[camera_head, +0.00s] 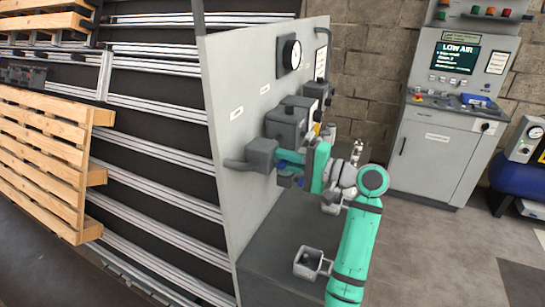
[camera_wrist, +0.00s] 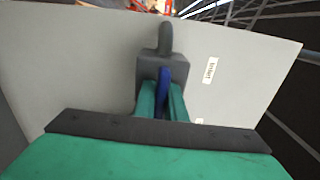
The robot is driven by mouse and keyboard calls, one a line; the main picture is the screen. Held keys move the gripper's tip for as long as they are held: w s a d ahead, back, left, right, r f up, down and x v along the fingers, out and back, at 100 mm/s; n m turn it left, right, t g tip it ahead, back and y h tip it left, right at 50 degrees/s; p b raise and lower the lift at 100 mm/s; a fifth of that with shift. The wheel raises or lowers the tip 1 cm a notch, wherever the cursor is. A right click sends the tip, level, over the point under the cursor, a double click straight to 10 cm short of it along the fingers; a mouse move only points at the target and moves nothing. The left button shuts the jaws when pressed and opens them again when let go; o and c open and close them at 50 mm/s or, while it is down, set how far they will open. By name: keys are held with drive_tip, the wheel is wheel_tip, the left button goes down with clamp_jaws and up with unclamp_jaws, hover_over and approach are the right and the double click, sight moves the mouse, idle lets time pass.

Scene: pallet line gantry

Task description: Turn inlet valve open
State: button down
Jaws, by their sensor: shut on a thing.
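The inlet valve is a grey block (camera_head: 262,154) with a grey pipe stub, mounted on the light grey panel (camera_head: 232,80). In the wrist view the valve body (camera_wrist: 150,68) stands beside a label reading "Inlet" (camera_wrist: 210,70). Its blue handle (camera_wrist: 163,78) points from the valve toward my wrist. My gripper (camera_head: 292,160) is at the valve's front, and in the wrist view its teal fingers (camera_wrist: 162,98) lie on both sides of the handle, shut on it. The fingers and palm hide the handle's near end.
Grey boxes (camera_head: 285,124) and a round gauge (camera_head: 291,52) are on the panel close to my gripper. A control cabinet (camera_head: 437,150) showing "LOW AIR" (camera_head: 457,57) stands at the back right. Wooden pallets (camera_head: 45,150) lean at the left.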

drive_tip(key=shift+d, duration=0.15)
drive_tip(key=c, duration=1.8)
unclamp_jaws()
drive_tip(key=v, duration=1)
drive_tip(key=shift+s+d+f, duration=0.1)
drive_tip(key=shift+s+d, duration=0.1)
drive_tip(key=shift+d, duration=0.1)
